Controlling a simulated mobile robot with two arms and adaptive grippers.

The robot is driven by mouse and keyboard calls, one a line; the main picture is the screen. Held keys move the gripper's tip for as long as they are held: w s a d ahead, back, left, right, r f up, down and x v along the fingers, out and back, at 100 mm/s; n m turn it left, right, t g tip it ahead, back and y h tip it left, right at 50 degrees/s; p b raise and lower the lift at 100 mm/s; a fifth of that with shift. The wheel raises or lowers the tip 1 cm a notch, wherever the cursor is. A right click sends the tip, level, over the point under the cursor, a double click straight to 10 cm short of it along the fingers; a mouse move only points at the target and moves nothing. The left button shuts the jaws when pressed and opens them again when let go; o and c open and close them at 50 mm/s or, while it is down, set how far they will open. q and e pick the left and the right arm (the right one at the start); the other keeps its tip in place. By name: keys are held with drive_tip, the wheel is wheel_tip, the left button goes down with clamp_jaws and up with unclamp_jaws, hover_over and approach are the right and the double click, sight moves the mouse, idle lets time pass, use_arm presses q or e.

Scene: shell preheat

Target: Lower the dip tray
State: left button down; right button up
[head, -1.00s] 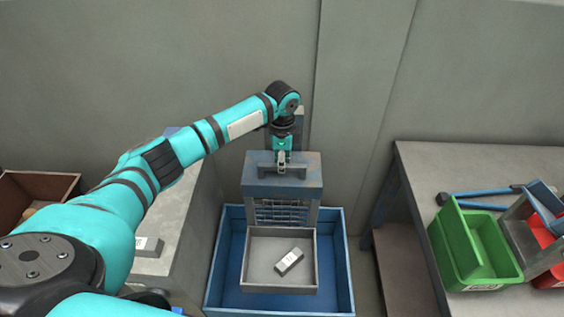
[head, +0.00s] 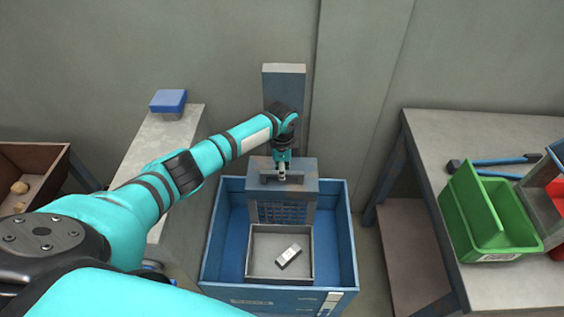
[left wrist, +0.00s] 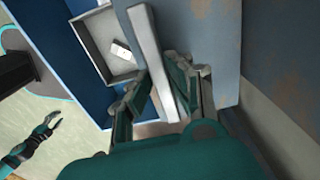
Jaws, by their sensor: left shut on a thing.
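The dip tray (head: 254,274) is a shallow grey tray hung below a blue-grey carriage (head: 302,187) with a mesh front. A small grey block with a pale label (head: 288,256) lies in it. The tray sits down within the walls of the blue tank (head: 210,262); its underside is hidden. My left gripper (head: 282,178) is shut on the bar handle (left wrist: 150,60) on top of the carriage. The tray and block also show in the left wrist view (left wrist: 88,50). My right gripper (left wrist: 53,119) shows small in that view, its fingers apart and empty.
A tall post (head: 284,84) rises behind the carriage against the wall. A bench (head: 150,150) with a blue-topped item stands left. A table (head: 440,135) with a green bin (head: 480,220) and blue-handled tool stands right. A brown box (head: 50,160) is far left.

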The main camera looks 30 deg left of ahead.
sight(282, 183)
use_arm(q)
wheel_tip(282, 183, down, 6)
drive_tip(key=b, duration=0.3)
drive_tip(key=shift+s+f, duration=0.1)
drive_tip(key=c, duration=1.2)
unclamp_jaws()
drive_tip(key=shift+f, duration=0.15)
drive_tip(key=shift+c, duration=0.2)
drive_tip(key=shift+r, duration=0.35)
wheel_tip(282, 183, up, 11)
drive_tip(key=shift+r, duration=0.2)
